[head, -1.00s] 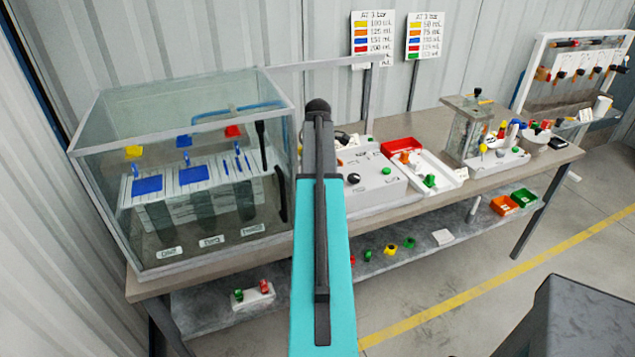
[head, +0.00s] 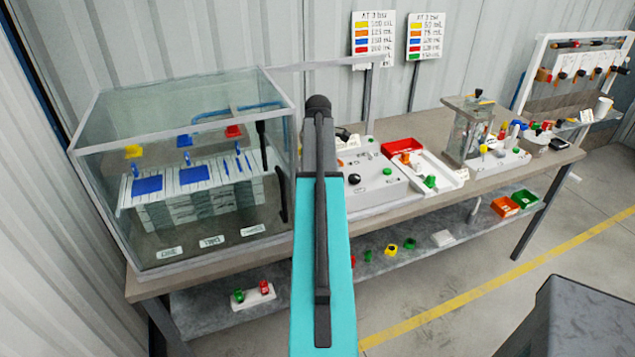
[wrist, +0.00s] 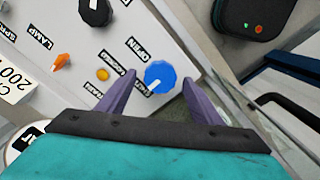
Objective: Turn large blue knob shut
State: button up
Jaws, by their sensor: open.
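The large blue knob (wrist: 160,76) sits on the pale panel (wrist: 60,50) in the wrist view, with a white pointer mark on its lower left side. Labels reading OPEN (wrist: 137,50) and SHUT (wrist: 141,87) are beside it. My gripper (wrist: 159,80) is open, its two purple fingers on either side of the knob with visible gaps. I cannot tell how far above the panel the fingertips are. In the head view my turquoise arm reaches toward the bench and hides the blue knob; part of the control box (head: 385,187) shows to its right.
On the panel are a black knob (wrist: 95,11), an orange knob (wrist: 62,62) and a yellow button (wrist: 102,74). A dark case (wrist: 253,14) lies beside the panel. A glass tank (head: 100,215) stands left of my arm. A red tray (head: 402,146) is to the right.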

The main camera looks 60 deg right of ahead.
notch_tip(320, 180, up, 13)
jog(key=b, duration=0.3)
jog(key=shift+f, duration=0.15)
dwell(0.4)
dwell(0.6)
